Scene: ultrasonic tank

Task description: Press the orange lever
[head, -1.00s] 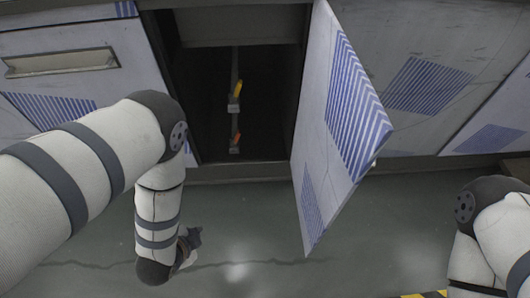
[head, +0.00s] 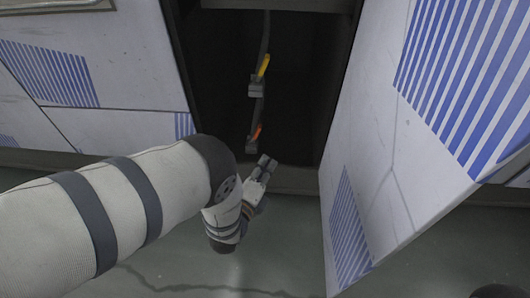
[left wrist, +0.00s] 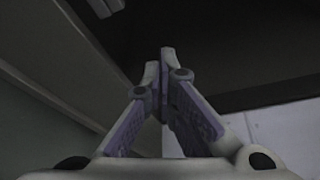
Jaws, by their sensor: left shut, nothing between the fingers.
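The orange lever (head: 257,131) is small and sits on the lower grey fitting of a dark vertical pipe inside the open cabinet, in the head view. A yellow lever (head: 263,65) is above it on the same pipe. My left gripper (head: 267,161) is at the cabinet's lower front edge, just below and right of the orange lever, and apart from it in the picture. Its fingers are together and empty; they also show in the left wrist view (left wrist: 166,62). The orange lever cannot be made out in the left wrist view. My right gripper is not in view.
The open cabinet door (head: 400,150), white with blue stripes, stands to the right of the opening. A closed white panel (head: 100,75) is on the left. The cabinet inside is dark, with side walls close on both sides. Green floor lies below.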

